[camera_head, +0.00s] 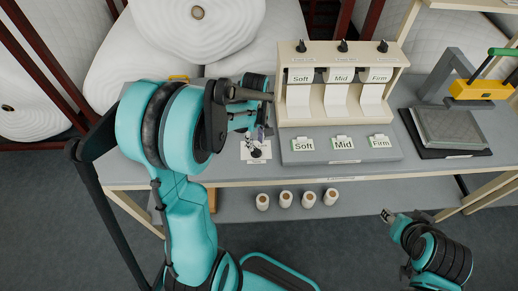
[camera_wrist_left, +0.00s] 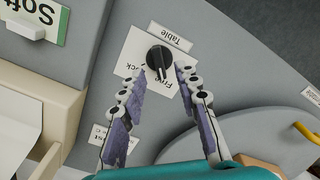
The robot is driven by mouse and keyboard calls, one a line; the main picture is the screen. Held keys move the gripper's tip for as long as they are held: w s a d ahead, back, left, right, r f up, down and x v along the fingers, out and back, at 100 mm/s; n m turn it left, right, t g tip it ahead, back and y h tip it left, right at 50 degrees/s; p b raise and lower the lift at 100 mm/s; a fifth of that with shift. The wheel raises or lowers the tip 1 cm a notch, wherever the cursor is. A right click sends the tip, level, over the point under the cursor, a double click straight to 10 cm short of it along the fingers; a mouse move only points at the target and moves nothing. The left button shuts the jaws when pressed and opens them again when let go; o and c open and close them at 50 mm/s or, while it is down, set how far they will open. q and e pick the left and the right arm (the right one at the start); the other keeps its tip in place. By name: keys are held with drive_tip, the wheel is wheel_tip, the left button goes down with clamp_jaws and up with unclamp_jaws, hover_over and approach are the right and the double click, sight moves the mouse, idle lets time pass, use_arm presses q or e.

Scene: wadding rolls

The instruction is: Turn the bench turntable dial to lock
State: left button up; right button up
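The turntable dial is a black round knob (camera_wrist_left: 160,61) on a white card, with a "Table" label (camera_wrist_left: 170,36) beside it on the grey bench. In the left wrist view a pale mark shows on the knob's lower side; the card's lettering is partly covered. My left gripper (camera_wrist_left: 163,74) is open, its purple-padded fingertips on either side of the knob's lower edge; I cannot tell whether they touch it. In the head view the left gripper (camera_head: 260,134) is over the bench near the white card (camera_head: 256,150). My right gripper (camera_head: 388,216) is far from it, low at the right.
A cream dispenser (camera_head: 340,85) and a grey block with Soft, Mid and Firm labels (camera_head: 340,158) stand right of the dial. A press with a green handle (camera_head: 455,90) is farther right. Several white rolls (camera_head: 285,199) stand on the lower shelf. Large wadding rolls (camera_head: 195,30) are behind.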

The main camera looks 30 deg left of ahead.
sight(256, 149)
use_arm(q)
drive_tip(key=shift+f+b, duration=0.5)
drive_tip(key=shift+f, duration=1.5)
clamp_jaws()
